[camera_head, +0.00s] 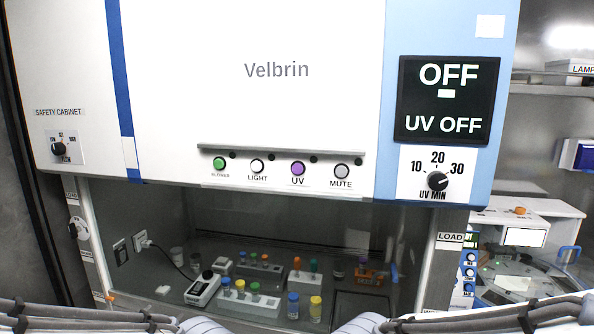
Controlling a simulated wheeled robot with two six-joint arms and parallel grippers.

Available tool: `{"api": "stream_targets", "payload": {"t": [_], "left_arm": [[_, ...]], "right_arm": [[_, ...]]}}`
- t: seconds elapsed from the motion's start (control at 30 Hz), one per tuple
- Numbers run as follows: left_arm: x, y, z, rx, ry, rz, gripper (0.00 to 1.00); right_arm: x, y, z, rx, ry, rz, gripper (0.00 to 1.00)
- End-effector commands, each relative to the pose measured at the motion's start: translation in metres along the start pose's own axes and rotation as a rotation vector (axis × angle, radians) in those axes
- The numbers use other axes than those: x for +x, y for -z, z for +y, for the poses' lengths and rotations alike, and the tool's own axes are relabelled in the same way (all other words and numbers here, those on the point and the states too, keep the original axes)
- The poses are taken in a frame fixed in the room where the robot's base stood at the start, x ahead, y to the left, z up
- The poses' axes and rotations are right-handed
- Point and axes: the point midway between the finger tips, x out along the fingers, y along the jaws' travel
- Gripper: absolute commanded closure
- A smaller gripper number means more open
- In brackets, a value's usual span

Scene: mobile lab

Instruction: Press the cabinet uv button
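The safety cabinet (170,90) fills the middle of the head view. Its purple UV button (298,168) sits in the row under the front panel, above the label "UV". A green blower button (219,163) and a white light button (257,166) are to its left, and a grey mute button (341,171) is to its right. The black display (447,98) reads "OFF" and "UV OFF". Parts of both my arms show along the bottom edge, well below the buttons. Neither gripper's fingers are in view.
A UV minutes dial (437,181) is under the display. A ledge (280,150) runs above the buttons. Behind the glass are tube racks (250,300) and several vials. A centrifuge-like machine (520,270) stands at right. The space before the buttons looks clear.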

Motion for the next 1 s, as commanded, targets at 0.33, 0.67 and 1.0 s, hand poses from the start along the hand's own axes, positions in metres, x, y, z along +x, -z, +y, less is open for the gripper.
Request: {"api": "stream_targets", "payload": {"t": [0.33,0.67,1.0], "left_arm": [[0.0000,0.0000,0.0000,0.000,0.000,0.000,1.00],[0.0000,0.0000,0.0000,0.000,0.000,0.000,1.00],[0.0000,0.0000,0.0000,0.000,0.000,0.000,1.00]], "right_arm": [[0.0000,0.0000,0.0000,0.000,0.000,0.000,1.00],[0.0000,0.0000,0.0000,0.000,0.000,0.000,1.00],[0.0000,0.0000,0.0000,0.000,0.000,0.000,1.00]]}}
